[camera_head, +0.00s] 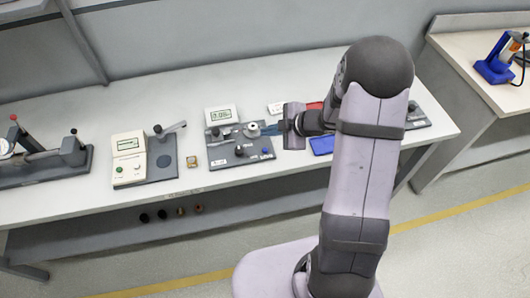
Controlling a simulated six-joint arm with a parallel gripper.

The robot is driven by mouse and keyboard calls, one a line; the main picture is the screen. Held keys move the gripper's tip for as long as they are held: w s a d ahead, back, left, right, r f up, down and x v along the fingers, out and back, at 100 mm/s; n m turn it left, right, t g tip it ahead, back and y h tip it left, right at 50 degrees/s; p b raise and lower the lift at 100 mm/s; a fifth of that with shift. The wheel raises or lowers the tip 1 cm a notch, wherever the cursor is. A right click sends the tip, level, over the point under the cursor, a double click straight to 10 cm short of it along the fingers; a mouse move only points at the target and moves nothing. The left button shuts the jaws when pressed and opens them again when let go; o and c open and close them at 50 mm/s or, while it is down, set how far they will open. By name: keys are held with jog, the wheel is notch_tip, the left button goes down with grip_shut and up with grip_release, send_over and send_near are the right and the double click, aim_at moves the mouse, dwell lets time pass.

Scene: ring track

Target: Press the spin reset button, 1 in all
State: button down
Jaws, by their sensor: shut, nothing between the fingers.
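The spin reset button cannot be told apart at this size. The middle station is a dark grey plate (226,160) with a white display box (221,115) at its back. Dark knobs and small parts stand on the plate, and a light round part (253,129) sits near its back right. My gripper (266,129) reaches in from the right over the plate's back right corner, its fingers shut and empty, pointing left. Its tips are close beside the light round part; I cannot tell whether they touch it. My wrist and arm hide part of the bench to the right.
Left of the station are a small brass-coloured block (192,161), a cream instrument (129,158) with a lever base, and a dark lever press (45,163). A blue tray (321,145) and a red item (315,106) lie to the right near my wrist. The bench's front strip is clear.

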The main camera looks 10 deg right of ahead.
notch_tip(320, 180, down, 4)
jog(key=b, duration=0.3)
jog(key=shift+r, duration=0.15)
jog(key=shift+f+b, duration=0.85)
jog(key=shift+f, duration=0.25)
jog(key=shift+f+b, duration=0.5)
jog(key=shift+f, duration=0.45)
dwell(1.7)
jog(key=shift+r, duration=0.1)
dwell(0.3)
jog(key=shift+r+p, duration=0.85)
jog(key=shift+p, duration=0.25)
notch_tip(320, 180, up, 5)
jog(key=p, duration=0.5)
dwell(0.6)
